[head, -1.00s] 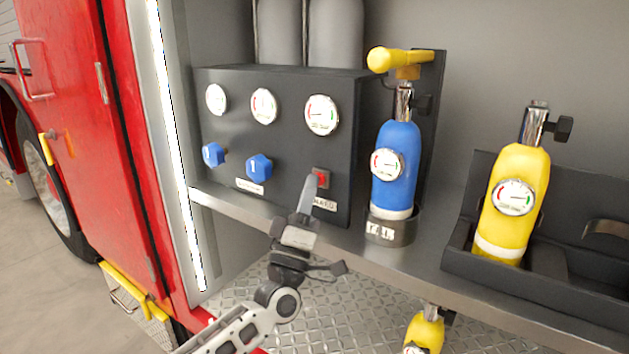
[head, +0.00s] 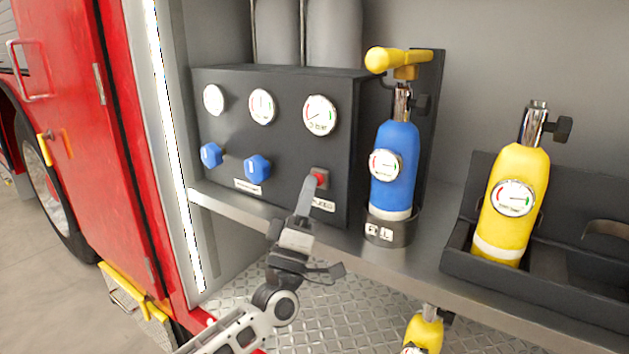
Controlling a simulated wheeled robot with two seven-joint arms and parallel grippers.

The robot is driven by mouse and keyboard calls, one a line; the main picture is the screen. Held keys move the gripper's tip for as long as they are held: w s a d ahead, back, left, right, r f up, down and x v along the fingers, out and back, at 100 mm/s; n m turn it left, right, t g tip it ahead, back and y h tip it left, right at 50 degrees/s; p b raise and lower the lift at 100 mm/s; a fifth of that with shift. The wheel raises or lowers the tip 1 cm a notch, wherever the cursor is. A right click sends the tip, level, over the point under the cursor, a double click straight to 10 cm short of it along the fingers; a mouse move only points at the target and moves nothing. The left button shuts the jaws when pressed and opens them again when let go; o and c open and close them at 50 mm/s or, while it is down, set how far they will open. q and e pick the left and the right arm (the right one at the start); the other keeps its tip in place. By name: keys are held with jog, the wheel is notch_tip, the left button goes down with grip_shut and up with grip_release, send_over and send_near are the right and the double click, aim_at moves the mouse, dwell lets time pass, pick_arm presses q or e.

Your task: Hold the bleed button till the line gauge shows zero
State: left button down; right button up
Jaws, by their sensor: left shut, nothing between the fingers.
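The dark control panel (head: 285,140) carries three round gauges in a row. The right, largest gauge (head: 320,115) sits above the red button (head: 321,178); its needle points to the lower left, though the scale is too small to read. My left gripper (head: 310,183) is shut and empty. Its fingertips are at the red button, cover its left part and appear to touch it. How far the button is pressed in cannot be told. A small white label (head: 323,205), partly hidden by the gripper, sits below the button. My right gripper is not in view.
Two blue knobs (head: 211,155) (head: 257,168) are left of the button. A blue cylinder (head: 395,165) under a yellow handle (head: 385,60) stands close right of the panel. The metal shelf edge (head: 420,265) runs below.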

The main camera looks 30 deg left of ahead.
pick_arm(q)
jog(key=shift+s+f, duration=0.45)
jog(key=shift+s, duration=0.1)
jog(key=s, duration=0.1)
jog(key=s+p, duration=0.1)
jog(key=s, duration=0.1)
jog(key=s+p, duration=0.1)
jog(key=s, duration=0.1)
jog(key=shift+s+a+r, duration=0.1)
jog(key=shift+a, duration=0.15)
